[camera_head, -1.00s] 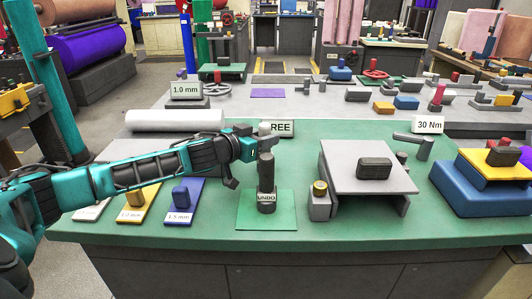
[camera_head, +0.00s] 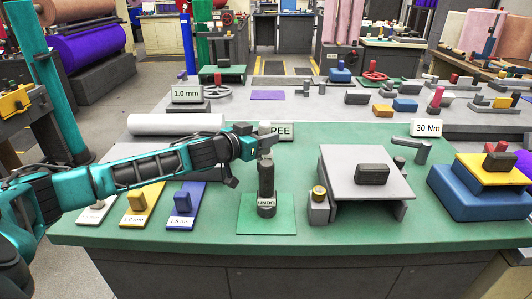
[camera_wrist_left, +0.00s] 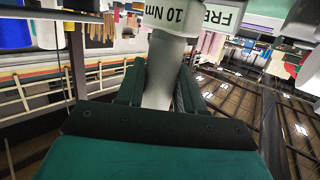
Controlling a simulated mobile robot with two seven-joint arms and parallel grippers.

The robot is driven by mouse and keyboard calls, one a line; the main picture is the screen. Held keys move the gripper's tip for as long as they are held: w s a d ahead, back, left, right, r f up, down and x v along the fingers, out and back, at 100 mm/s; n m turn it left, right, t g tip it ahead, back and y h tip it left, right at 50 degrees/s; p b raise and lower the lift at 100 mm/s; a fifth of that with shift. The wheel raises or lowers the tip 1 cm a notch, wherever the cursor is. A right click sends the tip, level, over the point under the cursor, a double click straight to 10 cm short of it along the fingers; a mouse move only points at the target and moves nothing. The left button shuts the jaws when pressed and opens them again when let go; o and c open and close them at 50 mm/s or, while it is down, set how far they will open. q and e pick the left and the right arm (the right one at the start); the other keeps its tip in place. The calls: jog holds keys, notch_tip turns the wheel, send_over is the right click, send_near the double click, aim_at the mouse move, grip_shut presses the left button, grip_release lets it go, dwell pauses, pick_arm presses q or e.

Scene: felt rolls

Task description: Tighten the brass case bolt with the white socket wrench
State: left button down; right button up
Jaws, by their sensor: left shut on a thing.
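My left gripper (camera_head: 262,140) is shut on the pale, rounded handle of the white socket wrench. In the left wrist view this wrench (camera_wrist_left: 164,72) has a wider part marked "10 Nm". In the head view my fingers largely hide the wrench. A dark upright post (camera_head: 266,180) marked "UNDO" stands below my gripper on a green plate (camera_head: 284,224); I cannot tell whether it touches the wrench. The brass case bolt (camera_head: 319,192) stands on a small grey block at the left of the grey case (camera_head: 338,160). My right gripper is not in view.
A "FREE" sign (camera_head: 284,131) stands behind my gripper. A grey wrench (camera_head: 415,147) stands by a "30 Nm" sign (camera_head: 427,128). A dark block (camera_head: 373,174) lies on the case. Blue and yellow trays are at right.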

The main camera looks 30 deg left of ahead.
aim_at(264, 124)
pick_arm(q)
jog(key=shift+r+p, duration=1.35)
jog(key=shift+r, duration=2.3)
